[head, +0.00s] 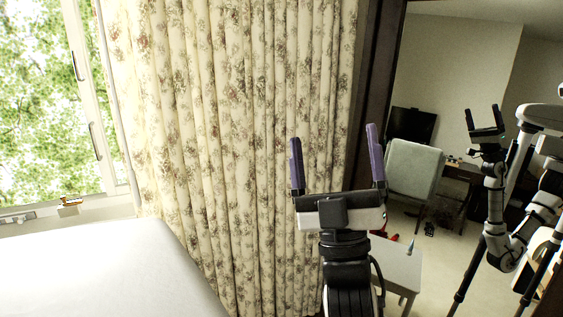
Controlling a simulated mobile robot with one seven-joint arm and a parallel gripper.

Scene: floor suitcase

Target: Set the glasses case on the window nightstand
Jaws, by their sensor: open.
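My gripper (333,140) is raised in front of the curtain, its two purple-padded fingers wide apart and nothing between them. I cannot make out a glasses case. A small pale table (402,270) shows at the lower right, partly behind my wrist, apparently as a reflection in the mirror. A red item (385,235) and a small pointed item (410,247) are on or by it, too small to identify. I cannot tell whether this table is the window nightstand.
A white bed-like surface (100,270) fills the lower left below the window (45,100). A floral curtain (220,130) hangs in the middle. The dark-framed mirror reflects a chair (412,172) and my arm.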

